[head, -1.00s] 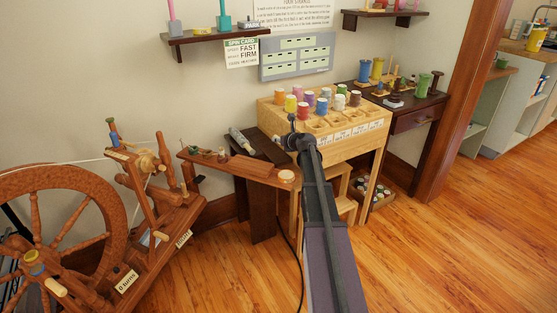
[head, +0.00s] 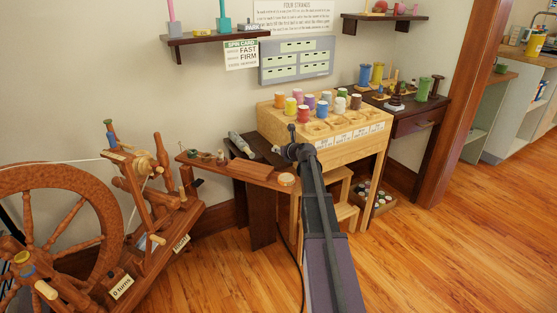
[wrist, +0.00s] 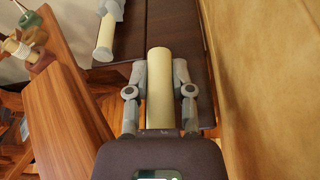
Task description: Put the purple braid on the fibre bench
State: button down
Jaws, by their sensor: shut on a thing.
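My gripper (wrist: 160,72) is shut on a plain cream cylinder (wrist: 159,105), one finger on each side, in the wrist view. I see no purple on the part that shows; its near end is hidden by my gripper. I cannot pick out a braid for certain. A dark brown bench (wrist: 182,28) lies below the cylinder; I cannot tell whether they touch. This low dark bench (head: 268,148) stands left of the wooden spool stand in the head view. It may be the fibre bench, but no label shows.
A grey-ended cream roll (wrist: 108,35) lies on the dark bench. A reddish wooden ledge (wrist: 65,125) is at left, with a spinning wheel (head: 65,215) beyond it. The spool stand (head: 345,148) rises close on the right, bearing several coloured spools. Floor is clear at lower right.

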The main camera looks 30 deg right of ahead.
aim_at(279, 162)
jog(key=shift+f+b, duration=1.3)
jog(key=shift+f, duration=0.3)
jog(key=c, duration=0.5)
grip_release()
jog(key=shift+f, duration=0.1)
jog(key=shift+s+r, duration=0.1)
jog(key=shift+r, duration=0.1)
jog(key=p+v, duration=0.4)
jog(key=v, duration=0.7)
jog(key=shift+s+p, duration=0.3)
jog(key=shift+s, duration=0.1)
